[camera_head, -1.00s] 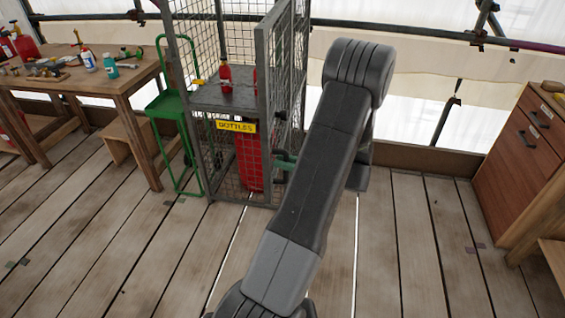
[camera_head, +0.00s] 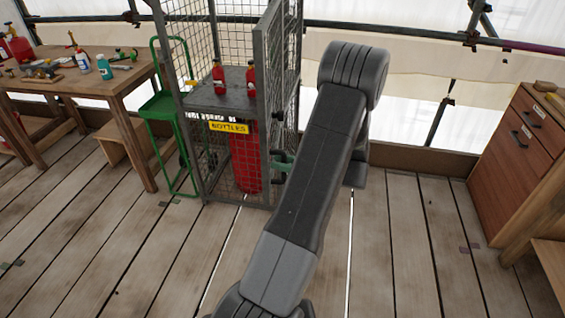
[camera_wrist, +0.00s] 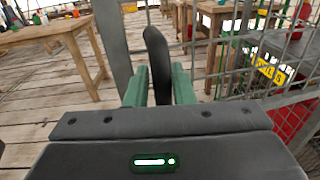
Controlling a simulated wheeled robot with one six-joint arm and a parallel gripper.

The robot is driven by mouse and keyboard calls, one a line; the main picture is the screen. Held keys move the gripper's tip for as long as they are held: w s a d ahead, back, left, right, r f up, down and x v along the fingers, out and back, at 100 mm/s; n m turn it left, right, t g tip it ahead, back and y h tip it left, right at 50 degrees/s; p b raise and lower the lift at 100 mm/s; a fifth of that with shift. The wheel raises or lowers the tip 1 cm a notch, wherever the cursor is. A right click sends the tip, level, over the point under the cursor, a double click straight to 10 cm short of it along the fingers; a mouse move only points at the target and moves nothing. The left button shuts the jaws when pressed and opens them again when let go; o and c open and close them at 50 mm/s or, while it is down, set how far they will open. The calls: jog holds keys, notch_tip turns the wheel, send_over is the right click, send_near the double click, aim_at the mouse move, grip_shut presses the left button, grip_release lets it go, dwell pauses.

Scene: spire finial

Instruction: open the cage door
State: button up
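The grey wire-mesh cage (camera_head: 205,160) stands at upper centre in the head view, with a yellow BOTTLES sign (camera_head: 229,127). Its mesh door (camera_head: 263,95) appears to be the panel on the right side, standing ajar; my arm hides part of that side. My gripper (camera_head: 283,163) shows as green fingers beside the door's lower part. In the wrist view, the green fingers of my gripper (camera_wrist: 159,85) sit on both sides of a dark upright handle (camera_wrist: 157,50) and appear closed on it. A grey post (camera_wrist: 113,40) stands just left of it.
Red bottles (camera_head: 219,80) stand on the cage shelf, and a red cylinder (camera_head: 245,160) is below. A brown drawer cabinet (camera_head: 515,150) is right. The plank floor in front is clear.

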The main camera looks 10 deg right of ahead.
jog(key=b+v, duration=0.1)
jog(key=v, duration=1.2)
jog(key=shift+s+d, duration=0.25)
jog(key=shift+d, duration=0.1)
jog(key=p+x, duration=0.1)
jog(key=x, duration=1.3)
jog(key=shift+w, duration=0.15)
jog(key=shift+r, duration=0.1)
